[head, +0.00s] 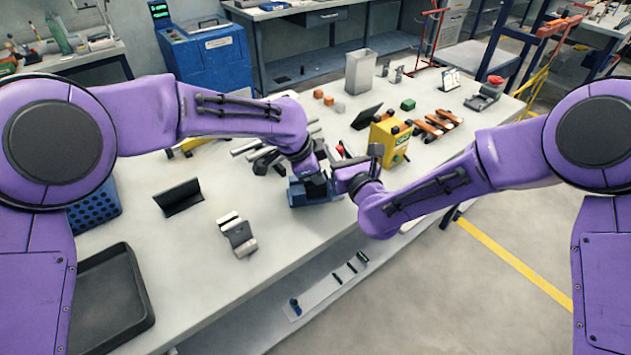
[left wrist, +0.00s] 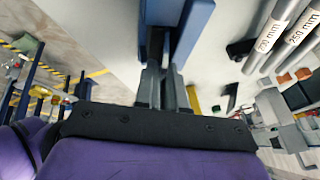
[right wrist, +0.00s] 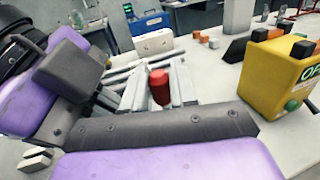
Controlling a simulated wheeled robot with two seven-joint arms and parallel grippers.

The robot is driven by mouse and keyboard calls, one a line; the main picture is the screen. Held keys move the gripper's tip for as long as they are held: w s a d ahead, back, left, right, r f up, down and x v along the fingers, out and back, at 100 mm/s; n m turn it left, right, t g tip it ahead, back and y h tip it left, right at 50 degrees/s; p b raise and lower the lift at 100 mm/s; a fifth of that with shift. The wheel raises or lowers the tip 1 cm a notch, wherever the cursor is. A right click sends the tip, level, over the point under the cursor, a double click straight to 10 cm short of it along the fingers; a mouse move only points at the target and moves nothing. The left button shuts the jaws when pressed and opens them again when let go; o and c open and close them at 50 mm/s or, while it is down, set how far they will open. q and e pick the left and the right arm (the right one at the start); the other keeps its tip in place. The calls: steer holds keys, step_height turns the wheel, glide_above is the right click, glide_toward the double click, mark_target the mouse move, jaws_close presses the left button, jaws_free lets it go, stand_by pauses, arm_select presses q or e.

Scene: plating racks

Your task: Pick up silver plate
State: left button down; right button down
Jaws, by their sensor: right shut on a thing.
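I cannot pick out a silver plate for certain. A silver bracket-like metal piece (head: 238,235) lies on the table left of my grippers. My left gripper (head: 312,182) is over a blue fixture (head: 308,197) near the table's front edge. In the left wrist view its fingers (left wrist: 163,75) are close together below the fixture's blue and black parts; their closure is unclear. My right gripper (head: 345,172) is beside the left one. In the right wrist view its fingers (right wrist: 158,90) are shut on a red handle (right wrist: 160,86). What lies under the grippers is hidden.
A yellow control box (head: 389,142) stands close behind my right gripper. Labelled silver tubes (left wrist: 270,40) lie near the left one. A black stand (head: 179,196), dark tray (head: 108,300) and blue basket (head: 95,208) are at left.

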arm_select(q)
steer(key=shift+r, duration=0.1)
step_height(320, 180, up, 18)
arm_select(e)
steer(key=c, duration=0.8)
jaws_free()
